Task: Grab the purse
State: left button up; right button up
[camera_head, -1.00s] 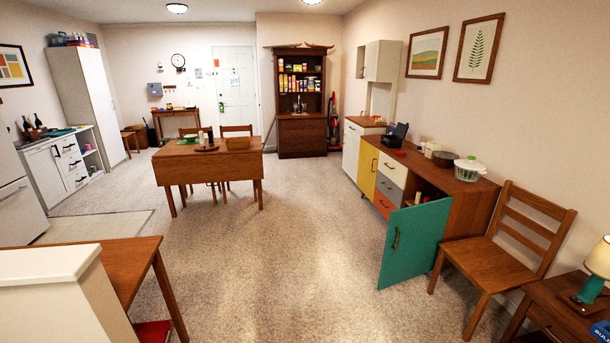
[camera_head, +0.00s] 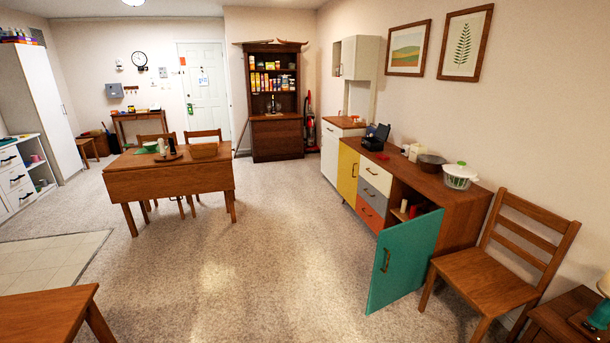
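I cannot make out a purse for certain anywhere in the room. A small dark red item (camera_head: 382,156) lies on the sideboard beside a black open case (camera_head: 376,137), too small to identify. Neither of my grippers shows in the head view, so what they hold cannot be seen.
A wooden dining table (camera_head: 170,181) with chairs stands at left centre. A tall hutch (camera_head: 273,137) with food boxes is at the back. The sideboard's teal door (camera_head: 405,258) hangs open into the floor space, near a wooden chair (camera_head: 492,268). The middle floor (camera_head: 270,245) is clear.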

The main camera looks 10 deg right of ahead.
aim_at(383, 158)
jog(key=i+u, duration=0.15)
jog(key=i, duration=0.65)
jog(key=i+l+u, duration=0.15)
jog(key=i, duration=1.5)
jog(key=i+j+z, duration=0.2)
jog(key=i, duration=0.6)
jog(key=i+l+z, duration=0.1)
jog(key=i+z, duration=0.65)
jog(key=i+l+z, duration=0.1)
jog(key=i+z, duration=0.35)
jog(key=i+j+z, duration=0.1)
jog(key=i+z, duration=0.35)
jog(key=i+l+z, duration=0.2)
jog(key=i, duration=0.15)
jog(key=i+l+z, duration=0.25)
jog(key=i+l, duration=0.15)
jog(key=i, duration=0.25)
